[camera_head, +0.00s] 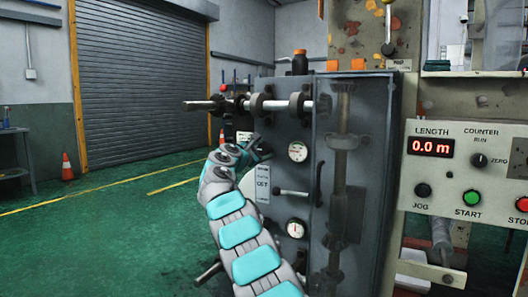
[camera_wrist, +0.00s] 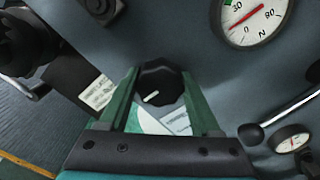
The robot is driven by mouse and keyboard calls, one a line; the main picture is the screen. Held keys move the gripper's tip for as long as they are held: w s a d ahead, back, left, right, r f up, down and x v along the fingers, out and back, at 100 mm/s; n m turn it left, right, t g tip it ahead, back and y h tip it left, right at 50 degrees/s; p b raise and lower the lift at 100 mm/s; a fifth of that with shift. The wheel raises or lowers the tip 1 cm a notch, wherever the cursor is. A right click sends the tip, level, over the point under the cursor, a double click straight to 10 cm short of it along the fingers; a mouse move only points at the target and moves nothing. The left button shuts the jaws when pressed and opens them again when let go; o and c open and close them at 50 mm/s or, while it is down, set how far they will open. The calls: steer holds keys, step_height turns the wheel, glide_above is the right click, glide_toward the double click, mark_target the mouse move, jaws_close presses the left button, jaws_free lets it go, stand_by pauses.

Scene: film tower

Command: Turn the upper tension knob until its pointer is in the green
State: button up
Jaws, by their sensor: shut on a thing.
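The upper tension knob (camera_wrist: 163,84) is black and lobed, with a short white mark pointing to the lower left in the wrist view. My gripper (camera_wrist: 160,80) is shut on it, with one green finger on each side. The upper gauge (camera_wrist: 255,14) is white with a red needle and the letter N. Its needle slants toward the lower left, near the 0 side, and a green patch shows at the upper left by 30. The needle is apart from the green. In the head view the upper gauge (camera_head: 298,152) is right of my gripper (camera_head: 262,148), which hides the knob.
A lever (camera_head: 290,192) sticks out below the upper gauge, with a lower gauge (camera_head: 296,228) under it. A horizontal shaft (camera_head: 215,105) juts out above my gripper. The control box (camera_head: 465,165) reads 0.0 m. Green floor (camera_head: 110,235) is open on the left.

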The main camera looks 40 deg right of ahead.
steer(key=m, duration=0.1)
steer(key=m+b, duration=0.1)
steer(key=m, duration=0.2)
steer(key=shift+f+b, duration=0.25)
steer(key=shift+b, duration=0.15)
steer(key=m+b, duration=0.2)
steer(key=m, duration=0.3)
steer(key=shift+m, duration=0.4)
steer(key=m, duration=0.4)
steer(key=shift+r+m, duration=0.1)
steer(key=shift+m, duration=0.2)
steer(key=m+p, duration=0.2)
steer(key=m, duration=0.3)
steer(key=shift+m, duration=0.4)
steer(key=o, duration=1.3)
steer(key=shift+r, duration=0.1)
steer(key=shift+o, duration=0.2)
